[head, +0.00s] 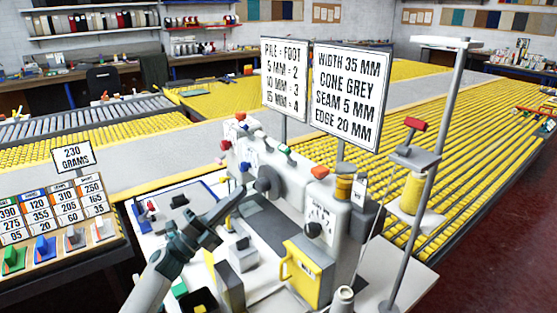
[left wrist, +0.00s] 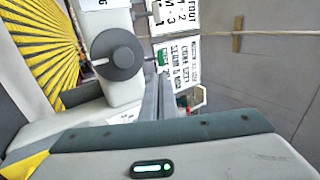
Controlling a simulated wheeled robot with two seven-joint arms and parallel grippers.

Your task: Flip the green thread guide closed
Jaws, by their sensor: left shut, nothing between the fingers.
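A small green piece (head: 285,149), which looks like the green thread guide, stands on top of the pale sewing machine (head: 322,213) in the head view. A green piece also shows beside the signs in the left wrist view (left wrist: 162,58). It is too small to tell whether it is flipped open or closed. My left gripper (head: 236,194) is shut and empty, in front of the machine by its round dark knob (head: 268,181). It is below and left of the green piece in the picture, apart from it. My right gripper is out of view.
Other coloured parts line the machine's top, including an orange one (head: 320,172) and a red one (head: 240,116). A yellow door (head: 301,273) is on the front. Sign boards (head: 346,95) rise behind, and a thread stand (head: 430,170) stands at right.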

